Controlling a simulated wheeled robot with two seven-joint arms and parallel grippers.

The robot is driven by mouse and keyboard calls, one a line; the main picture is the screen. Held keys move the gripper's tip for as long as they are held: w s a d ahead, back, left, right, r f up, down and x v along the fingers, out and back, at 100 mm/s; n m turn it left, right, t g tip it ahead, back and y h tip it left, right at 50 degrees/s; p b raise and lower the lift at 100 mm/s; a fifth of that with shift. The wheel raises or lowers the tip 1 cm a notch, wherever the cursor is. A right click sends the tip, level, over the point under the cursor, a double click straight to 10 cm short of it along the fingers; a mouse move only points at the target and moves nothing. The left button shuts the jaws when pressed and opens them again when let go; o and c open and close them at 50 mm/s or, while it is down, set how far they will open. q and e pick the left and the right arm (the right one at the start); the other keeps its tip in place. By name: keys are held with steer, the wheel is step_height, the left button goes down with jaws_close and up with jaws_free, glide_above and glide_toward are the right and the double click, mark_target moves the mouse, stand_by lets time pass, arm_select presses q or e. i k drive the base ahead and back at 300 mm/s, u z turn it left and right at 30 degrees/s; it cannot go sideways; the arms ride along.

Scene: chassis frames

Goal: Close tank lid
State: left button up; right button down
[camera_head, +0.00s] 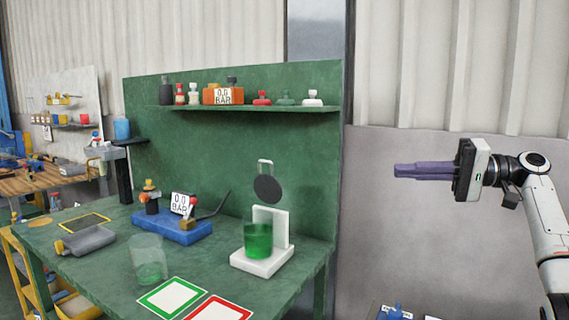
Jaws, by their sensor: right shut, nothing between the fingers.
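The tank (257,240) is a clear cylinder with green liquid, standing on a white base with a white back post. My right gripper (397,170) is at the right, well apart from the tank and lid, at about the lid's height. Its purple fingers are shut and empty and point left. My left gripper is not in view.
The green workbench (100,265) has a back panel with a shelf (250,109) of small bottles. A blue pump unit (172,226) with a gauge and lever stands left of the tank. A clear beaker (150,260) and green and red framed cards (172,297) lie in front.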

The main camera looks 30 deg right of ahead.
mark_target(268, 187)
steer(key=i, duration=1)
